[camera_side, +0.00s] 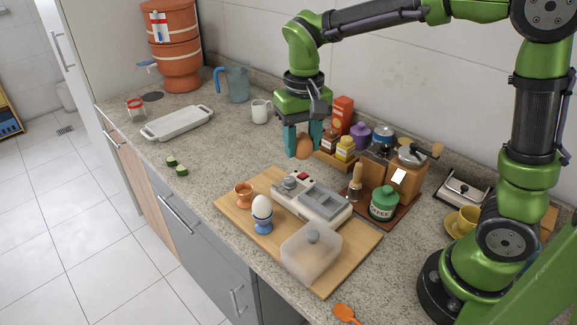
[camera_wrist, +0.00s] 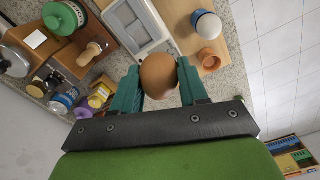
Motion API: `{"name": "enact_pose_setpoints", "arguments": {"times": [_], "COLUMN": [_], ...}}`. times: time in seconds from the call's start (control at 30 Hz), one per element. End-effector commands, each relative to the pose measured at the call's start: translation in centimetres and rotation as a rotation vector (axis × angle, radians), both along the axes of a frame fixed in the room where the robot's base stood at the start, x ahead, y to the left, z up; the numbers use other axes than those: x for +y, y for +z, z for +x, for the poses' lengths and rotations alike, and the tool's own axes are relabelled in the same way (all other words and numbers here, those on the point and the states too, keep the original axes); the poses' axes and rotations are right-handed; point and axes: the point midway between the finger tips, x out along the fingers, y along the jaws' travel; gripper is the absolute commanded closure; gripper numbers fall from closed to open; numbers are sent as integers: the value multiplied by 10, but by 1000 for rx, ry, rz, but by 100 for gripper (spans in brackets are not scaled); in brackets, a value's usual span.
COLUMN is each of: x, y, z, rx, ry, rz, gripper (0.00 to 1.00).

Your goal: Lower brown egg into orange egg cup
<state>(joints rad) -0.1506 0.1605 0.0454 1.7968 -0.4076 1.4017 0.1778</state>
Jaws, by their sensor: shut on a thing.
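My gripper (camera_side: 303,140) is shut on the brown egg (camera_side: 304,148) and holds it in the air above the counter, behind the wooden board. In the wrist view the egg (camera_wrist: 158,76) sits between the two teal fingers of my gripper (camera_wrist: 160,84). The orange egg cup (camera_side: 243,195) stands empty near the left end of the board, below and to the left of the egg in the side view. It also shows in the wrist view (camera_wrist: 208,58), to the right of the egg and apart from it.
A white egg (camera_side: 262,208) stands in a blue cup (camera_side: 264,226) beside the orange cup. A grey egg cooker (camera_side: 312,200) and its clear lid (camera_side: 311,252) are on the wooden board (camera_side: 345,262). Jars and a coffee grinder (camera_side: 405,172) crowd the right. A white tray (camera_side: 177,122) lies at left.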

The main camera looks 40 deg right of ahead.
Motion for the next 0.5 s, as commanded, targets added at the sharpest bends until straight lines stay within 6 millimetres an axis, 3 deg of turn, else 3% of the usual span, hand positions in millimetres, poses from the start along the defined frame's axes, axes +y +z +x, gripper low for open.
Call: {"name": "enact_pose_setpoints", "arguments": {"times": [0.17,0.5], "x": [19,48], "y": [-4,-35], "z": [32,85], "rx": [2,4], "ry": [2,1], "rz": [1,-1], "gripper": [87,87]}}
